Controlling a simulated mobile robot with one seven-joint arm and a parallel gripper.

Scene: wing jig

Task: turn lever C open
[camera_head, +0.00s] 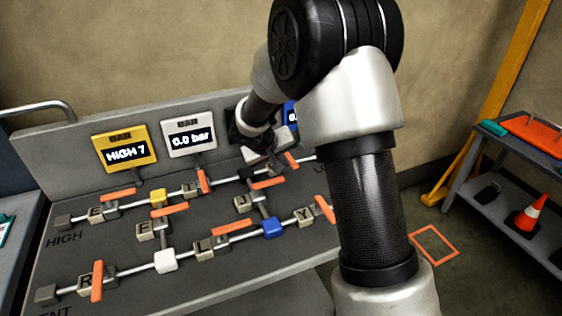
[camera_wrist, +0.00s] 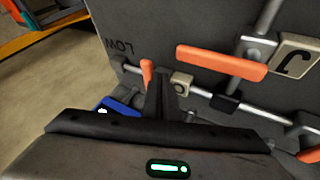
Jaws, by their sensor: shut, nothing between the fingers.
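No plate with a readable C shows, so I cannot tell for sure which lever is C. An orange lever (camera_head: 291,160) stands beside my gripper (camera_head: 266,156) at the top right of the panel, near the LOW mark. In the wrist view this lever (camera_wrist: 147,73) stands just left of my gripper's fingers (camera_wrist: 165,80), which are shut and empty. I cannot tell whether they touch it. Its letter is hidden. Another orange lever (camera_head: 203,181) stands tilted on the upper pipe, its letter unclear.
The orange lever of J (camera_wrist: 220,62) lies close by on the right in the wrist view. Several lettered levers fill the sloping panel (camera_head: 200,285). Behind are a yellow HIGH display (camera_head: 125,152) and white 0.0 bar display (camera_head: 190,139). A cart (camera_head: 500,205) stands right.

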